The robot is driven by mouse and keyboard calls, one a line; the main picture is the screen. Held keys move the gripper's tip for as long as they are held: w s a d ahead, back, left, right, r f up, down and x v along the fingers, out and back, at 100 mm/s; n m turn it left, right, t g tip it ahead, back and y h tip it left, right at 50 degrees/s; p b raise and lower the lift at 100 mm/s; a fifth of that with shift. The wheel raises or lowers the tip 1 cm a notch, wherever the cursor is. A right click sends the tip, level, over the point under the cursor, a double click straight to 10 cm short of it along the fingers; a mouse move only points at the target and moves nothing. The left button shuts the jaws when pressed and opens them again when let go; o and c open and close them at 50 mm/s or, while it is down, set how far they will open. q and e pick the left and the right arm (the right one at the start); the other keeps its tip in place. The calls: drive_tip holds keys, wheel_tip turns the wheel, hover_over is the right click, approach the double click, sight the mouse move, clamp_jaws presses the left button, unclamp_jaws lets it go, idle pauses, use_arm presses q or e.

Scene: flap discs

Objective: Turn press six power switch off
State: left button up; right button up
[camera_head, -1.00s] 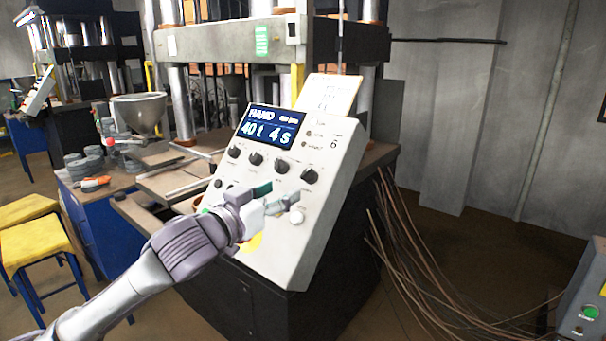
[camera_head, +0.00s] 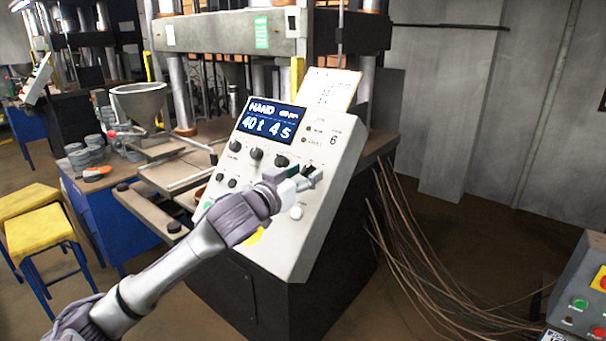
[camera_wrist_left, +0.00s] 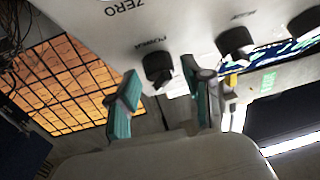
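The press six control panel (camera_head: 330,190) is a tilted light-grey box with a blue display reading "HAND 40 t 4 s" and a "6" at its upper right. Its power switch is a black rotary knob (camera_head: 309,170) at the right end of the knob row, partly hidden by my gripper. In the left wrist view, the knob (camera_wrist_left: 158,68) sits beside an upside-down "POWER" label. My left gripper (camera_head: 297,181) is open at the knob. Its teal-padded fingers (camera_wrist_left: 158,98) stand on either side of the knob, and I see no clear contact. My right gripper is not in view.
Other black knobs (camera_head: 256,154) line the panel to the left, and a white button (camera_head: 296,213) is below. Cables (camera_head: 405,245) hang to the right of the press. A grey control box (camera_head: 578,285) is at the lower right, and yellow stools (camera_head: 40,238) stand left.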

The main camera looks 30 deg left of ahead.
use_arm(q)
clamp_jaws()
drive_tip(key=shift+d+n+y, duration=0.1)
drive_tip(key=shift+n+y, duration=0.2)
drive_tip(key=shift+n, duration=0.1)
drive_tip(key=n+y+p, duration=0.2)
drive_tip(key=n, duration=0.1)
drive_tip(key=shift+d+r+n+g, duration=0.15)
drive_tip(key=shift+d+n+g, duration=0.05)
drive_tip(key=shift+n+g, duration=0.1)
drive_tip(key=n+y+p, duration=0.1)
drive_tip(key=n+g+y+p, duration=0.1)
drive_tip(key=n, duration=0.1)
drive_tip(key=shift+w+d+r+n+y, duration=0.1)
drive_tip(key=shift+d+n+y, duration=0.05)
drive_tip(key=shift+n+y, duration=0.15)
drive_tip(key=n+g+y+p, duration=0.1)
drive_tip(key=n, duration=0.1)
drive_tip(key=n+g+y+p, duration=0.1)
drive_tip(key=n, duration=0.1)
drive_tip(key=shift+d+g, duration=0.15)
drive_tip(key=shift+g, duration=0.15)
drive_tip(key=shift+w+n+g+y+p, duration=0.1)
drive_tip(key=shift+n+g+y+p, duration=0.4)
drive_tip(key=shift+n+g+p, duration=0.7)
drive_tip(key=shift+n, duration=0.5)
